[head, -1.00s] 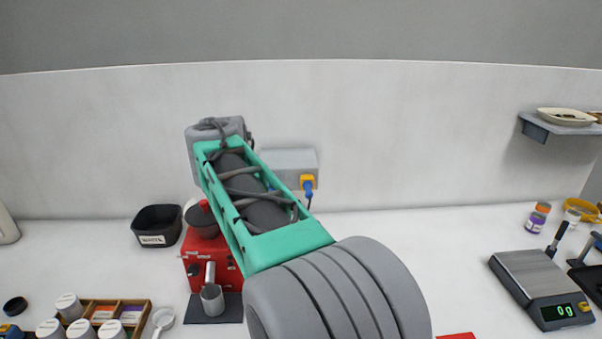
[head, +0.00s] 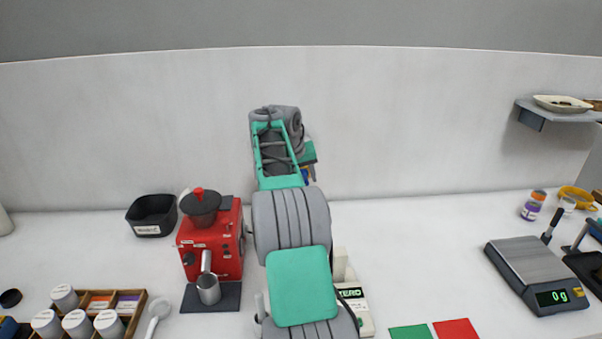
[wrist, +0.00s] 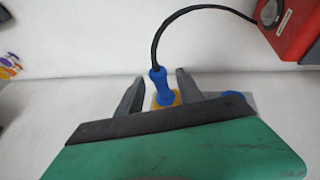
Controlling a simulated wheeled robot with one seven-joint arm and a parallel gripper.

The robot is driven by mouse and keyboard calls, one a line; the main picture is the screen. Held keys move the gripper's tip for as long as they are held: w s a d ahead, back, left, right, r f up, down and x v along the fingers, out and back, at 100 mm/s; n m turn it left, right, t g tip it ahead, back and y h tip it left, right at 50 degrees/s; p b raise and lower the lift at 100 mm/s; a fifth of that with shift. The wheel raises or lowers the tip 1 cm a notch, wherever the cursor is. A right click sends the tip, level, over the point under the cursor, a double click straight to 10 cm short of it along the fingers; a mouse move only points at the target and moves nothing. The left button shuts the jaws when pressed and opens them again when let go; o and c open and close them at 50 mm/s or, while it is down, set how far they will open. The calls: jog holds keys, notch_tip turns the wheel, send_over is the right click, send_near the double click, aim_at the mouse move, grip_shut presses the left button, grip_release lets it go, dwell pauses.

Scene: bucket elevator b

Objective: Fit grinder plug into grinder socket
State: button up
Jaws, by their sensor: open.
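In the wrist view a blue plug (wrist: 159,88) with a black cable (wrist: 158,38) stands between the fingers of my open gripper (wrist: 160,77). A yellow socket (wrist: 176,97) shows directly behind the plug, partly covered by my gripper. I cannot tell how deep the plug sits in it. The cable runs to the red grinder (wrist: 294,30), which also stands on the counter in the head view (head: 212,245). In the head view my arm hides most of the plug and socket; only a small yellow and blue patch shows beside my wrist.
A second blue round part (wrist: 234,97) shows beside my gripper in the wrist view. A black bin (head: 153,216) stands left of the grinder. A scale (head: 536,272) is at the right. A wall shelf (head: 556,113) is at upper right.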

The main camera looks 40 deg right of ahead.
jog(key=shift+c, duration=0.3)
grip_shut()
dwell(0.5)
